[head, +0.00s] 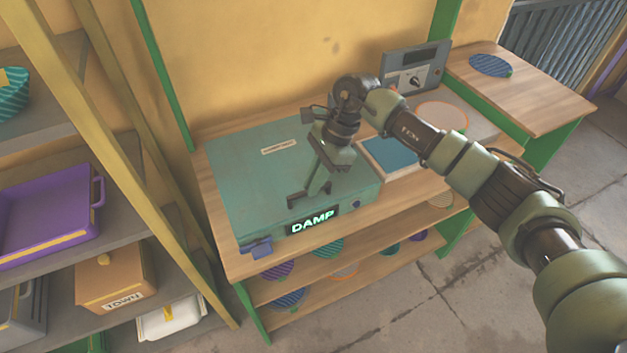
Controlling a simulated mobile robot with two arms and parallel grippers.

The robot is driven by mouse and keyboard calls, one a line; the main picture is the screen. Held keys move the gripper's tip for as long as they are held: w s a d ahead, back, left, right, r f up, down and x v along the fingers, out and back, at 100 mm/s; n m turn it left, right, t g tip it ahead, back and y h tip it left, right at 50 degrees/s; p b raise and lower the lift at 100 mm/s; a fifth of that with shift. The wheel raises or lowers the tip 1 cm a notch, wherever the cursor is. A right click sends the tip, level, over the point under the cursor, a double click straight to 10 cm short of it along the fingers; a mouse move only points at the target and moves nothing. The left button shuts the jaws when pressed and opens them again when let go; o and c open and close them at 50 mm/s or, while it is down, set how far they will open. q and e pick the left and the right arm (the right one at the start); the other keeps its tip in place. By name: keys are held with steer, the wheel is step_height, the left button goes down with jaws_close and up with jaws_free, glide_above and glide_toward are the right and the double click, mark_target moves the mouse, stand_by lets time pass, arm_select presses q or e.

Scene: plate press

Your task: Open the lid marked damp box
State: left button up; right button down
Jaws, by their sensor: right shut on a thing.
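The damp box (235,225) is a wide grey-green case on the wooden bench, with a glowing DAMP sign (312,221) on its front. Its flat lid (240,175) lies down on the box and looks closed. A small pale label (279,147) is on the lid's top. My right gripper (312,193) reaches down over the lid's front part, just above the sign, and is shut on the lid there. The exact part between its fingers is too small to tell. My left gripper is not in view.
A control unit with a dial (414,80) stands at the bench's back. A blue panel (392,157) and round plate (441,117) lie right of the box. A striped disc (490,66) is on the side table. Shelves at left hold a purple tray (50,222) and a brown box (114,278).

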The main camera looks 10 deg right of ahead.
steer(key=shift+w+r, duration=0.1)
steer(key=shift+r, duration=0.05)
